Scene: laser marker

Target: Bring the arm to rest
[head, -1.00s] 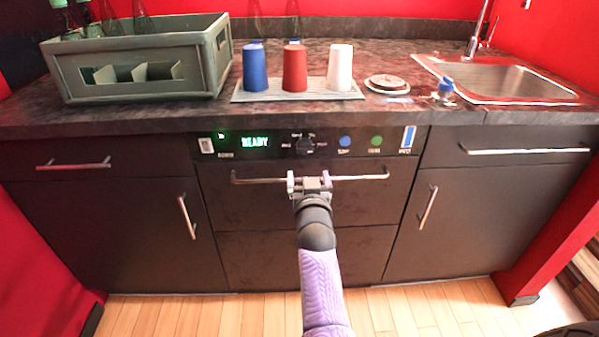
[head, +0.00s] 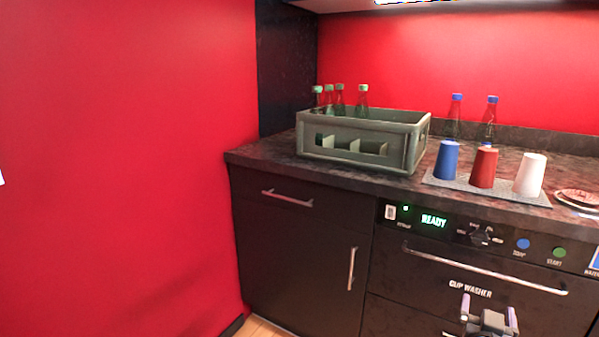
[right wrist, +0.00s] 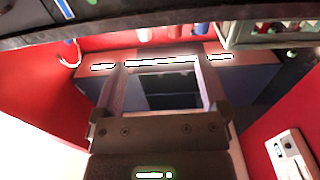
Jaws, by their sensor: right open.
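My right gripper (head: 488,310) shows at the bottom right edge of the head view, in front of the cup washer (head: 400,290). Its two fingers stand apart with nothing between them, and it is below the washer's long handle (head: 480,270), apart from it in the picture. In the right wrist view the same gripper (right wrist: 163,80) is open, with a dark front and bright bars behind it. The rest of my right arm is out of the head view. My left gripper is in neither view.
A grey-green crate (head: 405,165) with several bottles stands on the dark counter (head: 270,155). Blue (head: 447,160), red (head: 483,167) and white (head: 530,175) cups stand on a mat (head: 460,185). A red wall (head: 120,170) fills the left.

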